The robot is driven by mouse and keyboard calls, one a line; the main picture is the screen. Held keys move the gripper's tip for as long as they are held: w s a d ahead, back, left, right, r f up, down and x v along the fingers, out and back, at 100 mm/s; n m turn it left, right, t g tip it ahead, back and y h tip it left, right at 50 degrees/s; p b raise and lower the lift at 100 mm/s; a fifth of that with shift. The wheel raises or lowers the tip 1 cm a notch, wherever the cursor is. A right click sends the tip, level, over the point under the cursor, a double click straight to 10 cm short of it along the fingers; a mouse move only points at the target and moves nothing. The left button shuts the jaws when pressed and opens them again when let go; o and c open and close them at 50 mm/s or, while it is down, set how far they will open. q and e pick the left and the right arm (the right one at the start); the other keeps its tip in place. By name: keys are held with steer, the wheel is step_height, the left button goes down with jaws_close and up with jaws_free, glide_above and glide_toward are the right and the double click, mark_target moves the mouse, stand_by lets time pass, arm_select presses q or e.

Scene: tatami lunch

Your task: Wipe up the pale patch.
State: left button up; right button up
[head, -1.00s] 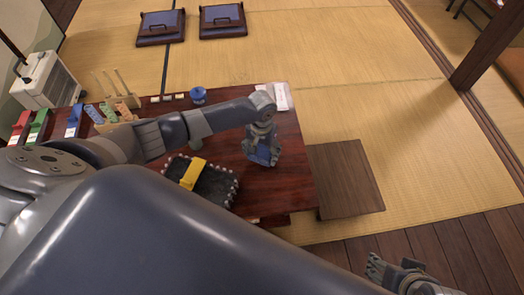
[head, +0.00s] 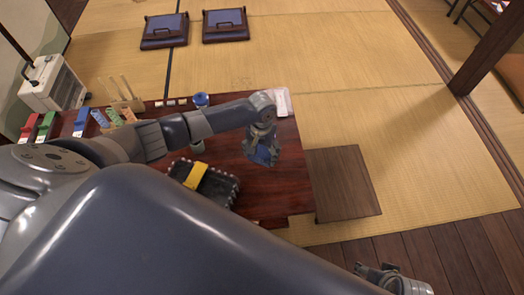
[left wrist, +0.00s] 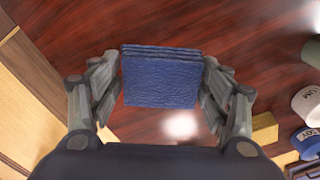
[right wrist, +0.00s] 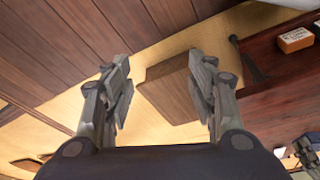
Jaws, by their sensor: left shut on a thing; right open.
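My left gripper (head: 262,150) is shut on a folded blue cloth (left wrist: 161,78), held over the right part of the dark red table (head: 285,190). The cloth is gripped at both sides in the left wrist view; I cannot tell whether it touches the table. A pale, soft-edged spot (left wrist: 182,125) shows on the table just below the cloth in that view. It may be the patch or a light reflection. In the head view no patch is clear; my arm and the cloth hide part of the tabletop. My right gripper (right wrist: 161,88) is open and empty, off the table.
A black tray with a yellow block (head: 195,176) stands left of the cloth. A blue-topped container (head: 200,100) and a white item (head: 281,100) are near the far edge. A brown wooden board (head: 342,185) lies beside the table's right side.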

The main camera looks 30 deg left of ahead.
arm_select(q)
steer(key=shift+r+p, duration=0.6)
steer(key=shift+p, duration=0.05)
steer(key=shift+r+p, duration=0.5)
steer(key=shift+p, duration=0.15)
arm_select(e)
step_height(320, 180, down, 9)
steer(key=s, duration=0.1)
steer(key=shift+s+d+f, duration=0.2)
steer(key=shift+s+d, duration=0.1)
steer(key=shift+s, duration=0.1)
